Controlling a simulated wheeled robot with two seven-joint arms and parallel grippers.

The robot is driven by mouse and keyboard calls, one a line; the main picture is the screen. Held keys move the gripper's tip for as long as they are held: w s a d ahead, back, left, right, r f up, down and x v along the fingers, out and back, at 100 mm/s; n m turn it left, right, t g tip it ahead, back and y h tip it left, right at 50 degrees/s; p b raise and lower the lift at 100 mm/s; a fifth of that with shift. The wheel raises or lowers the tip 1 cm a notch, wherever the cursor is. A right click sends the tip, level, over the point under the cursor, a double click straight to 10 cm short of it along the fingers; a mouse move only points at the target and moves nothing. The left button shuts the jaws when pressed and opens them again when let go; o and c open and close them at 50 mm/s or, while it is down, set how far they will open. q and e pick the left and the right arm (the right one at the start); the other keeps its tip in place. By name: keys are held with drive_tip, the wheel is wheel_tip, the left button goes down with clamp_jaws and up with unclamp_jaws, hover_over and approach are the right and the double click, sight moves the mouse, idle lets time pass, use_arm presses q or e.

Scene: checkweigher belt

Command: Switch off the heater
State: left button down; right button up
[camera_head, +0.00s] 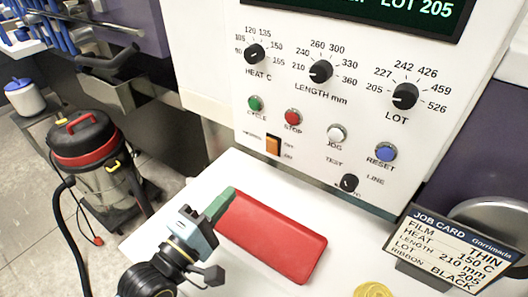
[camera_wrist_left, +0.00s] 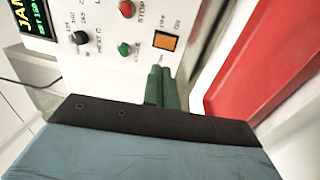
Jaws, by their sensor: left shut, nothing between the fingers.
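The heater switch (camera_head: 273,145) is an orange rocker in a dark frame, low on the white control panel, with small on and off markings beside it. Which way it is tipped I cannot tell. It also shows in the left wrist view (camera_wrist_left: 166,41), just beyond the fingertips. My left gripper (camera_head: 222,202) has green fingers, pressed together and empty. It is below and left of the switch in the head view, apart from it, near the left end of the red case. In the left wrist view the fingers (camera_wrist_left: 161,86) point toward the panel. My right gripper is not in view.
A red flat case (camera_head: 275,240) lies on the white ledge in front of the panel. Green (camera_head: 255,103) and red (camera_head: 292,117) buttons sit above the switch. A job card (camera_head: 462,250) stands at the right, near yellow rings (camera_head: 372,290). A vacuum cleaner (camera_head: 95,160) stands at left.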

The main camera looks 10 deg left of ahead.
sight(272, 144)
use_arm(q)
drive_tip(key=x, duration=1.3)
drive_tip(key=shift+w+d, duration=0.15)
drive_tip(key=shift+w, duration=0.15)
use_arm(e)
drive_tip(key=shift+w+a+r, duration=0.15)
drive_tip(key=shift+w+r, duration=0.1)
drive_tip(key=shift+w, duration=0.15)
use_arm(q)
drive_tip(key=shift+r+p, duration=0.1)
drive_tip(key=shift+p, duration=0.25)
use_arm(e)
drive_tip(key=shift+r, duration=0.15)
